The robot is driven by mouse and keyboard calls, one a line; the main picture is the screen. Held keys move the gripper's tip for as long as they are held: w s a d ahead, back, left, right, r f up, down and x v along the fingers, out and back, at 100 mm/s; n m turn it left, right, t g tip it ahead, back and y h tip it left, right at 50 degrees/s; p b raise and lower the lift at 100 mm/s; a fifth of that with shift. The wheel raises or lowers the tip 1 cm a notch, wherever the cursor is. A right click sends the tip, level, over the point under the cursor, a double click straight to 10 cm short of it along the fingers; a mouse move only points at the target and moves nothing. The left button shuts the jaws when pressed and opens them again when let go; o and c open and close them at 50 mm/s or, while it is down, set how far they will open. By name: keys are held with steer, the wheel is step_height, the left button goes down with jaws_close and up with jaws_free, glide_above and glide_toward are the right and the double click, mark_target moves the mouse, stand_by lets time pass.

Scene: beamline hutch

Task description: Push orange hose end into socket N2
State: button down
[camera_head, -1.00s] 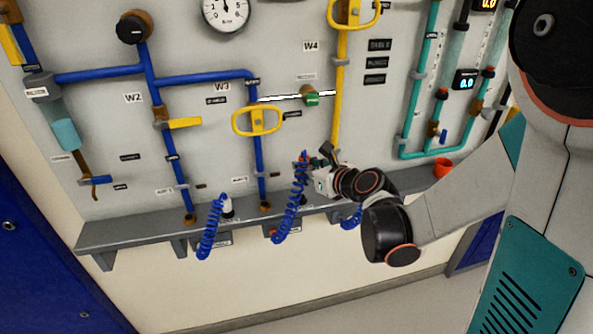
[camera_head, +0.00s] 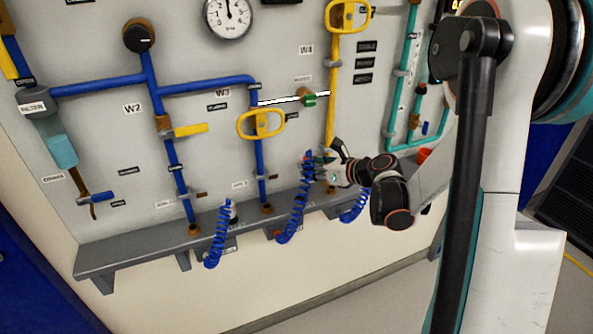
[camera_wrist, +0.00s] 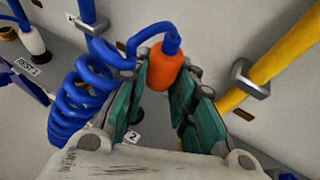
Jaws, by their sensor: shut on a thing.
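My gripper (camera_wrist: 164,88) has its teal pads on both sides of the orange hose end (camera_wrist: 167,64) and is shut on it. A blue coiled hose (camera_wrist: 90,85) loops over into the top of the hose end, which looks roughly upright. In the head view my gripper (camera_head: 326,166) is in front of the panel, above the grey shelf, beside the blue coil (camera_head: 293,205). A label reading 2 shows below the jaws in the wrist view. I cannot make out socket N2; my gripper blocks much of the area below.
A yellow pipe (camera_wrist: 275,70) with a grey clamp is close to the right of my gripper. Other blue coils (camera_head: 217,235) hang at the shelf (camera_head: 130,256). A white fitting (camera_wrist: 32,42) stands at a REST label. Valves and pipes cover the panel.

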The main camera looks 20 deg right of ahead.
steer(key=d+f+n+y, duration=0.1)
steer(key=d, duration=0.8)
steer(key=shift+a+f+b, duration=0.1)
steer(key=shift+f+b, duration=1.85)
steer(key=shift+f, duration=1.45)
steer(key=shift+s, duration=0.1)
steer(key=shift+f+g, duration=0.25)
steer(key=shift+g, duration=0.15)
steer(key=shift+r, duration=0.15)
steer(key=shift+r, duration=0.55)
steer(key=shift+r+p, duration=0.3)
steer(key=shift+p, duration=0.05)
steer(key=shift+r+p, duration=0.35)
steer(key=shift+r, duration=0.3)
steer(key=shift+f, duration=0.2)
